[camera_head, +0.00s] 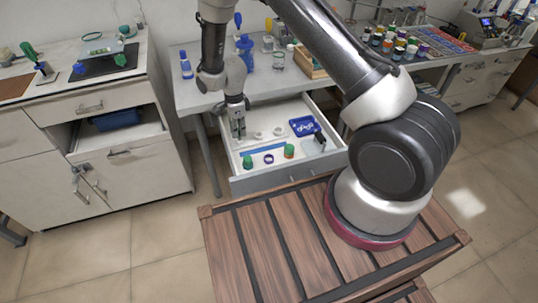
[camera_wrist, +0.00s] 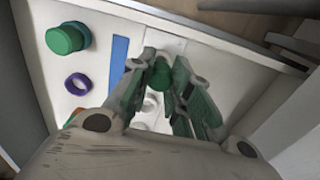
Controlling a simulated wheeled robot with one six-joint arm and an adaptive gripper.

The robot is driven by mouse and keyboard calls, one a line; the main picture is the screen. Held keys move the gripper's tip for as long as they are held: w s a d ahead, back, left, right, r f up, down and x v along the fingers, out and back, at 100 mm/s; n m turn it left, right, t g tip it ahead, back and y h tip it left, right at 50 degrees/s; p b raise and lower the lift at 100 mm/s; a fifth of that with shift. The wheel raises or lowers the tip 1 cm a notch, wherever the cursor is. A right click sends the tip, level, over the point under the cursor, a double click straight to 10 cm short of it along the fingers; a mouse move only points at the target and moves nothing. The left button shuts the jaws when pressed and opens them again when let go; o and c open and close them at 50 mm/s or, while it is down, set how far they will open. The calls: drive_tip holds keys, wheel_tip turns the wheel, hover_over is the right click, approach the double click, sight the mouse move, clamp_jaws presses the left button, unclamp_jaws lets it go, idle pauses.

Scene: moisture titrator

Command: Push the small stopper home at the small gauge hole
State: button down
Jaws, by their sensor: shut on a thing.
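My gripper (camera_head: 239,133) is over the left part of an open drawer, pointing down. In the wrist view its fingertips (camera_wrist: 162,82) are shut on a small green stopper (camera_wrist: 159,74). The stopper's lower end is hidden, and I cannot tell whether it touches anything. White ring shapes (camera_head: 278,131) lie in the drawer right of the gripper; one also shows partly between the fingers in the wrist view. I cannot make out which thing is the small gauge hole.
The drawer (camera_head: 262,181) also holds a larger green stopper (camera_head: 247,161), a purple ring (camera_head: 268,158), a blue strip (camera_head: 263,148), a green-and-orange piece (camera_head: 289,151) and a blue tray (camera_head: 304,126). Drawer walls surround the gripper. Bottles stand on the bench (camera_head: 265,80) behind.

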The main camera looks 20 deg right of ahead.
drive_tip(key=shift+f, duration=1.15)
drive_tip(key=c, duration=1.3)
unclamp_jaws()
drive_tip(key=shift+o, duration=0.2)
drive_tip(key=shift+r, duration=0.1)
drive_tip(key=shift+r, duration=3.95)
drive_tip(key=shift+r, duration=0.1)
